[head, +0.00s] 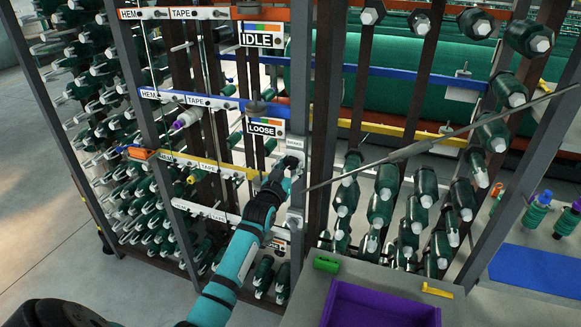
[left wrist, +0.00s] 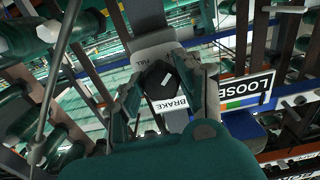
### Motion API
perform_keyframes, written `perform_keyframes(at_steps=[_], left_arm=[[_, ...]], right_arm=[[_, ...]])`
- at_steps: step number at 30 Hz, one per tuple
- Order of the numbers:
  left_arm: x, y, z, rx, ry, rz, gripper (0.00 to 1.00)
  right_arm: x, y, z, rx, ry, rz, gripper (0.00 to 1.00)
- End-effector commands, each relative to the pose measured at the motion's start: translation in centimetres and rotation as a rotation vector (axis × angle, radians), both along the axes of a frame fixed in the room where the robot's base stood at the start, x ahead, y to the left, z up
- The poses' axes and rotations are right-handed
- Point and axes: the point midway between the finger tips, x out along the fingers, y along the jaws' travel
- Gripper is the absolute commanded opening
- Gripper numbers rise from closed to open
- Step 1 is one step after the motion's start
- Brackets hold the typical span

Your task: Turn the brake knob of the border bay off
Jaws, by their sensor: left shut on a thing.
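The brake knob (left wrist: 160,82) is black with a white pointer mark. It sits on a pale plate (left wrist: 180,57) lettered FULL on one side and BRAKE on the other. My left gripper (left wrist: 165,88) is shut on the knob, one finger on each side of it. In the head view my left gripper (head: 283,172) reaches the plate on the grey post, below the BRAKE label, and mostly hides the knob. The pointer's exact setting is hard to read. A LOOSE sign (head: 264,127) hangs just left of the post. My right gripper is not in view.
An IDLE sign (head: 262,36) hangs above. Many green bobbins fill both sides. A thin grey rod (head: 420,146) slants across the right. A purple tray (head: 380,306) stands below.

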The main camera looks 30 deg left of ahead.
Motion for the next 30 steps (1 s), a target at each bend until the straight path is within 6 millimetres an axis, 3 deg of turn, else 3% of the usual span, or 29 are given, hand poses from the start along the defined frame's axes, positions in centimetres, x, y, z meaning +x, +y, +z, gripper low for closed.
perform_keyframes(at_steps=[2,3,7,19,30], left_arm=[[0.0,-0.1,-0.4,-0.004,0.007,-0.001,0.03],[0.0,-0.1,-0.4,-0.004,0.007,-0.001,0.41],[0.0,-0.1,-0.3,-0.002,0.006,-0.001,0.57],[-0.9,-0.3,-0.2,-0.001,0.003,-0.001,0.58],[-8.1,-2.0,-0.3,0.000,0.006,-0.001,0.58]], right_arm=[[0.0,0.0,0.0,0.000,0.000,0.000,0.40],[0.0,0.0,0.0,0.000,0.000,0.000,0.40],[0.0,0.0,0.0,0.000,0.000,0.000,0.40],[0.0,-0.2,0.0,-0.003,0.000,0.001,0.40],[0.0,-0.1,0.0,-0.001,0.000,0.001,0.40]])
